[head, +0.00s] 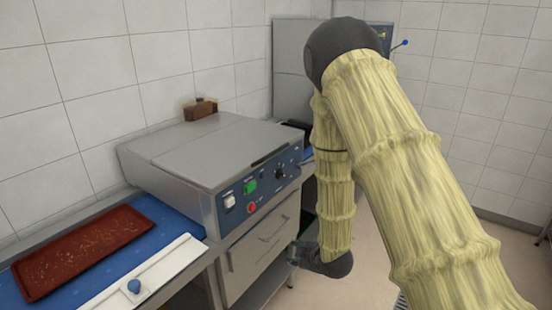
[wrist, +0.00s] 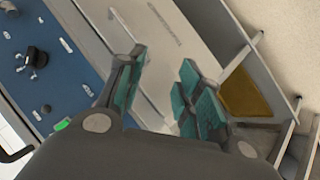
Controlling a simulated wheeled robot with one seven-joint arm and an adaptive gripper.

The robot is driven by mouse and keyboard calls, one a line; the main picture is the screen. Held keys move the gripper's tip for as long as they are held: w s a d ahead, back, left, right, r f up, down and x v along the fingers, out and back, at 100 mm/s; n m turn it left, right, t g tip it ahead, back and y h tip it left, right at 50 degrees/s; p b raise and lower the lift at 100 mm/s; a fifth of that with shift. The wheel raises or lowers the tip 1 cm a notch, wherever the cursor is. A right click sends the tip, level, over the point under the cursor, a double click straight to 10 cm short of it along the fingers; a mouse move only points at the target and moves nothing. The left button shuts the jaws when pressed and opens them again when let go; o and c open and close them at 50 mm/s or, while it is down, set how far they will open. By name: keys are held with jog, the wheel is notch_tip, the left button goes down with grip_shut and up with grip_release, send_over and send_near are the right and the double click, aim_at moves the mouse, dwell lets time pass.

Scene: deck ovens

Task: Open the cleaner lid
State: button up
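The cleaner (head: 225,175) appears to be the grey metal box with a blue control panel, at the middle left of the head view. Its flat grey lid (head: 190,142) lies shut on top, with a dark strip along the front edge near the panel. My gripper (head: 294,254) is low in front of the machine, below the panel and beside the drawer fronts. In the wrist view my gripper (wrist: 161,75) is open, with teal pads apart and nothing between them. The lid is not clearly visible there.
The blue panel (wrist: 50,65) with knobs fills the wrist view's left. Drawer fronts with a bar handle (head: 272,236) are below the panel. A red-brown tray (head: 75,255) lies on the blue surface at left. A brown block (head: 200,108) stands behind the lid.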

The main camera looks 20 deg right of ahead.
jog(key=w+d+r+n+t+y, duration=0.1)
jog(key=w+r+n+t, duration=0.15)
jog(key=w+r, duration=0.4)
jog(key=w+d+r+n+t, duration=0.1)
jog(key=w+r+n, duration=0.2)
jog(key=r, duration=0.6)
jog(key=n+t+y, duration=0.1)
jog(key=n+t, duration=0.1)
jog(key=n, duration=0.2)
send_near(277, 152)
jog(key=p+x, duration=0.2)
jog(key=x, duration=0.8)
jog(key=shift+w+f+p, duration=0.15)
jog(key=shift+w+p, duration=0.25)
grip_shut()
